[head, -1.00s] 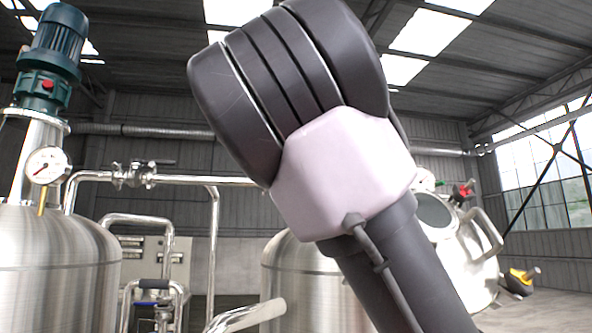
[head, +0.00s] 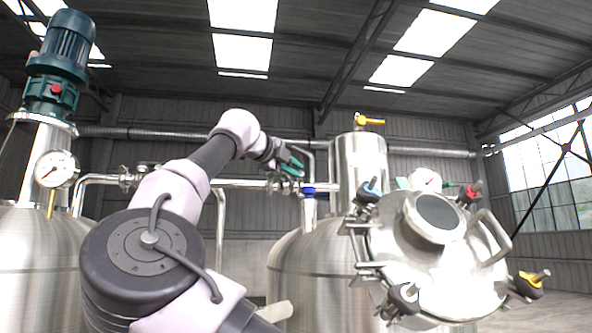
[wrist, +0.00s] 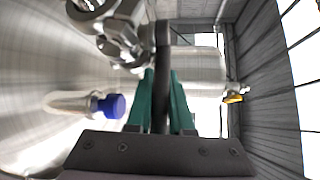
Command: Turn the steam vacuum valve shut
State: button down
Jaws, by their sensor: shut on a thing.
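A metal valve (wrist: 120,38) with a dark lever handle (wrist: 162,38) shows in the wrist view; I take it to be the steam vacuum valve. The handle runs between the teal fingers of my gripper (wrist: 163,85), which is shut on it. In the head view my gripper (head: 292,164) is at the pipe just left of the tall steel cylinder. The valve body (head: 279,184) shows small below the fingers there. The handle is mostly hidden by the gripper in the head view, so its exact angle is hard to tell.
A blue cap (head: 308,190), also in the wrist view (wrist: 112,106), is close to the gripper. A steel cylinder (head: 358,162) with a yellow handle (head: 370,121) stands to the right. The tank lid (head: 440,265) has several clamps. Another valve (head: 130,178) is on the pipe at left.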

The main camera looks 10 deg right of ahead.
jog(key=shift+f, duration=0.1)
dwell(0.3)
jog(key=c, duration=1.1)
grip_release()
jog(key=shift+s+a, duration=0.1)
jog(key=shift+a, duration=0.05)
jog(key=v, duration=1)
jog(key=shift+s+a, duration=0.2)
